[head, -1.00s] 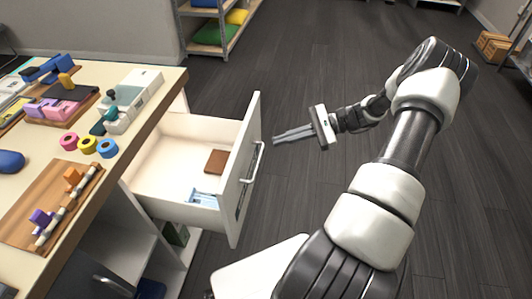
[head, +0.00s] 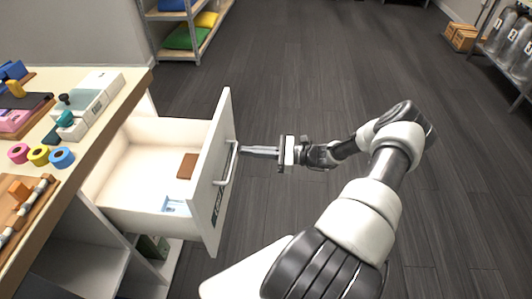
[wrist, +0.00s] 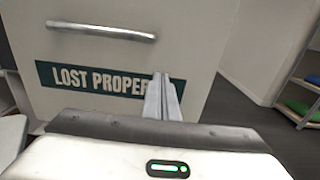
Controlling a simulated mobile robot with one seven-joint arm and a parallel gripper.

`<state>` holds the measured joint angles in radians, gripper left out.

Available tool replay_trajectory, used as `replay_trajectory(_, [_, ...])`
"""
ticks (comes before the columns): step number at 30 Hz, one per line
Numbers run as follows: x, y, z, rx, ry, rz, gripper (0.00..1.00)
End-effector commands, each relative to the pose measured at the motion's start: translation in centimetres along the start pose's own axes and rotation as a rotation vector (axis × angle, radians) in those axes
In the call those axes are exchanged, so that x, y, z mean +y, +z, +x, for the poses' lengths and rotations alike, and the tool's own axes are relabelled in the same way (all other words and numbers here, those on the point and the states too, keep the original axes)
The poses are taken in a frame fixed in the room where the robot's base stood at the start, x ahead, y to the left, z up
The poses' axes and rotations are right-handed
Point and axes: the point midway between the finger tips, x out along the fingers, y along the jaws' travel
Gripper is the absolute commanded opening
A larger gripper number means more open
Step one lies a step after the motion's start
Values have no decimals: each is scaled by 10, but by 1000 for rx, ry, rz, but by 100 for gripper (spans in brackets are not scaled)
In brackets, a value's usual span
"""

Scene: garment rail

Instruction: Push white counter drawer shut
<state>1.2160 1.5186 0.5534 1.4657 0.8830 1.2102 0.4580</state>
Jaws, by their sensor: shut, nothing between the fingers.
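The white counter drawer (head: 128,190) is pulled well open from the counter at left in the head view. Inside it lie a brown block (head: 187,166) and a light blue item (head: 176,205). Its front panel, with a bar handle (head: 226,163), faces my gripper (head: 243,151). In the wrist view the front (wrist: 200,60) carries a green "LOST PROPERTY" label (wrist: 95,78), its end hidden behind my fingers. My gripper (wrist: 163,98) is shut and empty, fingertips pointing at the front close to the handle; I cannot tell whether they touch.
The counter top (head: 110,110) holds tape rolls (head: 40,155), a grey device (head: 82,113) and wooden trays. Open shelf space lies under the drawer. A shelf rack (head: 185,50) stands at the back, with boxes (head: 464,38) at far right. The dark floor right of the drawer is clear.

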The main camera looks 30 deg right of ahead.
Motion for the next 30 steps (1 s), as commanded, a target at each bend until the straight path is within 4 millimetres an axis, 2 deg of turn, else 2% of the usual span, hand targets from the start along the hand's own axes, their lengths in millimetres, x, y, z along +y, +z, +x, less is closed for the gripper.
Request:
replay_trajectory(3, [0, 0, 19, -2, 1, 1, 0])
replay_trajectory(7, [0, 0, 32, -1, 1, 1, 0])
replay_trajectory(23, [0, 0, 38, 0, 1, 0, 0])
replay_trajectory(30, [0, 0, 53, -1, 2, 0, 0])
